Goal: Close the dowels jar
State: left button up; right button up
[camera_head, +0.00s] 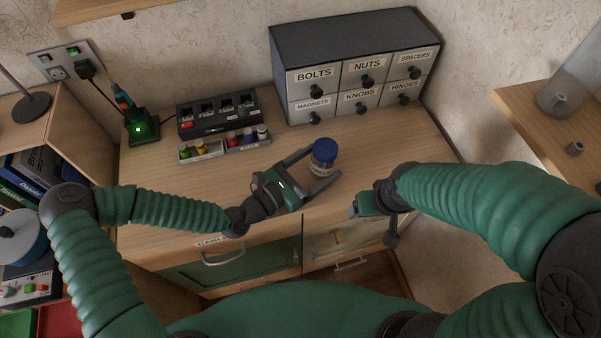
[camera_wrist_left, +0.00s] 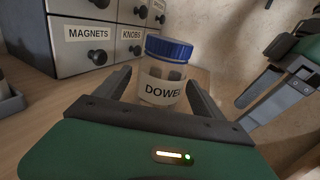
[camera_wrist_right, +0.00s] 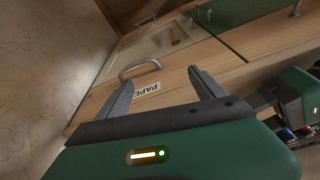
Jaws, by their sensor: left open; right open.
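The dowels jar (camera_head: 320,167) is a clear jar with a white label and a blue lid (camera_head: 325,150). It stands upright near the desk's front edge. In the left wrist view, the jar (camera_wrist_left: 162,90) shows its label, partly cut off, and the blue lid (camera_wrist_left: 169,48) sits on top; I cannot tell whether it is fully tightened. My left gripper (camera_head: 326,161) is open, with its fingers on either side of the jar; contact is unclear. My right gripper (camera_wrist_right: 161,78) is open and empty, to the right of the jar, over the desk's front.
A labelled drawer cabinet (camera_head: 345,65) stands behind the jar. A black organizer (camera_head: 217,113) and small trays of coloured bottles (camera_head: 200,150) are at the left back. Drawers with handles (camera_head: 222,258) are below the desk edge. A side shelf (camera_head: 540,125) is at right.

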pick_arm(q)
jog(key=v, duration=1)
jog(key=shift+a, duration=0.1)
jog(key=shift+s, duration=0.1)
